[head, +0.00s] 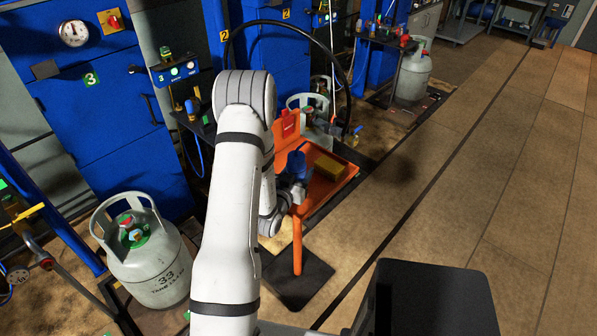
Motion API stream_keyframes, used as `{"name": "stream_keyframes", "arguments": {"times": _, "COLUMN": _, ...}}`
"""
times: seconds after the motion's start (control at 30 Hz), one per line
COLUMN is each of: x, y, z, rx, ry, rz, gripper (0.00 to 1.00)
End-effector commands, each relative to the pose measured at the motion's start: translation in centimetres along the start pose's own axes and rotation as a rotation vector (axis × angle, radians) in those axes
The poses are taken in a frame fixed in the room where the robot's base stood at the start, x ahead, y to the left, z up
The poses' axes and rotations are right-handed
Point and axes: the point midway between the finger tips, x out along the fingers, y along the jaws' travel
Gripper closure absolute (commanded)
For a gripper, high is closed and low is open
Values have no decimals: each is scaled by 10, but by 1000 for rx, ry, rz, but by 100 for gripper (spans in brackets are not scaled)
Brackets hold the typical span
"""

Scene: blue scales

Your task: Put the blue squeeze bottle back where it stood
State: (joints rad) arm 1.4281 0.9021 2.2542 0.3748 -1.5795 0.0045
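A blue object (296,161), which looks like the blue squeeze bottle, shows at the end of my arm, over the orange tray (343,189). My gripper (293,184) is right at its lower part. The wrist and the small size in the picture hide the fingers, so I cannot tell whether they are closed on it. The bottle's base is hidden too.
A grey gas cylinder (148,255) stands at the lower left, another (411,75) at the back. Blue cabinets (105,110) line the left. The tiled floor (470,180) on the right is clear.

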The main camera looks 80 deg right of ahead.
Motion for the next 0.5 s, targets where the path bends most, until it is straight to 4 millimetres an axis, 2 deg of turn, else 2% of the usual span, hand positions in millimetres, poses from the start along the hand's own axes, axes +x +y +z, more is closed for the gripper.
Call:
{"name": "stream_keyframes", "arguments": {"times": 0.3, "x": 0, "y": 0, "z": 3, "rx": 0, "ry": 2, "rz": 0, "gripper": 85}}
{"name": "stream_keyframes", "arguments": {"times": 0.33, "x": 0, "y": 0, "z": 3, "rx": 0, "ry": 1, "rz": 0, "gripper": 48}}
{"name": "stream_keyframes", "arguments": {"times": 0.5, "x": 0, "y": 0, "z": 2, "rx": 0, "ry": 0, "rz": 0, "gripper": 34}}
